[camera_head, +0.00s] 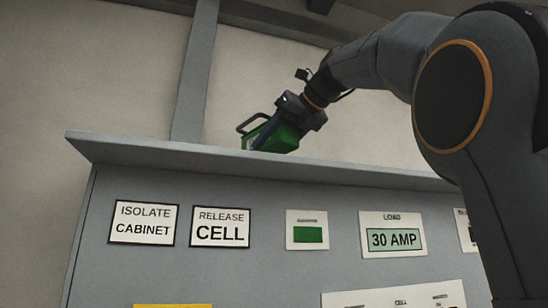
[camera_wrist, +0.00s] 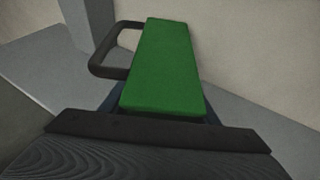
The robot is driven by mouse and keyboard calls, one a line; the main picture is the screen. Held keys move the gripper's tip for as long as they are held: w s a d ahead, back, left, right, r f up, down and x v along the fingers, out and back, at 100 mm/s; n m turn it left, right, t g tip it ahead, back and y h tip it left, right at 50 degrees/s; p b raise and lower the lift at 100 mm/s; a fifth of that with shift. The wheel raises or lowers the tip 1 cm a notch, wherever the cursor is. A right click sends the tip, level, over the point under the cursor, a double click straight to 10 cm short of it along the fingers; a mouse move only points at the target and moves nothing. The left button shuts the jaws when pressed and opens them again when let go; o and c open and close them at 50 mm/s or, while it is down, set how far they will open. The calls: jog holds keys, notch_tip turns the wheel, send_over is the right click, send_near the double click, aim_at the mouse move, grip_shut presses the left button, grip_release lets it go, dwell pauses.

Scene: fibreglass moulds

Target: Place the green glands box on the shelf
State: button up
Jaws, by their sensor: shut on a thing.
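The green glands box (camera_head: 282,139) is at the top of a grey cabinet, above its top ledge (camera_head: 150,149), which looks like the shelf. A dark handle (camera_head: 252,123) sticks out on the box's left side. My gripper (camera_head: 272,128) is shut on the box from the upper right. In the wrist view the box's green face (camera_wrist: 165,70) fills the middle, with the handle (camera_wrist: 104,58) at its left and the grey ledge (camera_wrist: 45,65) below and around it. The ledge's edge hides the box's underside in the head view, so I cannot tell whether it touches the ledge.
The cabinet front carries labels, among them "RELEASE CELL" (camera_head: 234,227) and "30 AMP" (camera_head: 393,240). A grey upright post (camera_head: 193,80) stands behind the ledge to the left of the box. A pale wall (camera_head: 255,65) is behind. The ledge's left end is clear.

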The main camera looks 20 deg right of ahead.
aim_at(278, 151)
jog(key=shift+f, duration=1.75)
jog(key=shift+f, duration=0.2)
jog(key=o, duration=1.3)
jog(key=shift+r, duration=0.2)
jog(key=b+v, duration=0.2)
jog(key=v, duration=1)
